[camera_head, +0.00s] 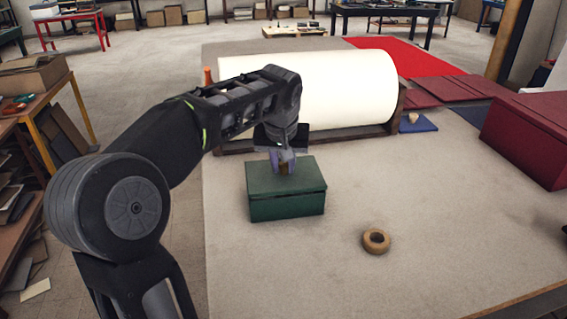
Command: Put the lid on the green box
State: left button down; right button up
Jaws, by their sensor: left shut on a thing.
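The green box (288,210) stands on the pale table, near the middle of the view. Its green lid (307,178) lies over the top of the box, with a thin dark seam between them. The lid looks level and roughly lined up with the box edges; whether it is fully seated is hard to tell. My left gripper (284,167) comes down from above and is shut on the lid's small brownish knob, which is partly hidden by the fingers.
A large white roll (340,88) lies in a wooden cradle behind the box. A tape roll (376,241) lies to the front right. Dark red boxes (530,130) and a blue pad (418,124) are at the right.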

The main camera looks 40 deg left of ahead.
pick_arm(q)
jog(key=shift+f+b, duration=0.35)
jog(key=shift+f, duration=0.1)
jog(key=c, duration=1.1)
grip_release()
jog(key=shift+c, duration=0.2)
jog(key=v, duration=0.7)
jog(key=shift+s+d+r, duration=0.1)
jog(key=shift+s+r, duration=0.1)
jog(key=shift+r, duration=0.15)
